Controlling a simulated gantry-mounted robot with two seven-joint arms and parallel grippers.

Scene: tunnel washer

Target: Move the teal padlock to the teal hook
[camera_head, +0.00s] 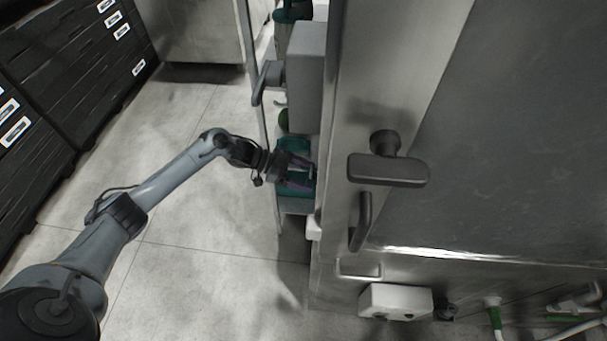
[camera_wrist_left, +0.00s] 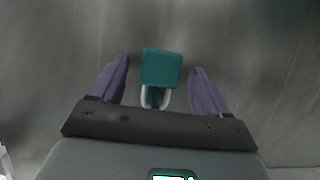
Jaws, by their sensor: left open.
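The teal padlock (camera_wrist_left: 161,68) shows in the left wrist view, with its teal block outward and its pale shackle toward the palm. My left gripper (camera_wrist_left: 159,66) is open, with one purple finger on each side of the padlock and visible gaps between. In the head view my left gripper (camera_head: 303,174) is beside the left edge of the steel cabinet, and the padlock cannot be made out there. I cannot pick out a teal hook in either view. My right gripper is not in view.
The steel cabinet (camera_head: 480,130) with a dark handle (camera_head: 388,170) fills the right. A grey box (camera_head: 306,75) with a lever and a teal unit (camera_head: 293,152) stand close to my left gripper. Black drawers (camera_head: 80,70) line the far left. The floor (camera_head: 190,240) between is clear.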

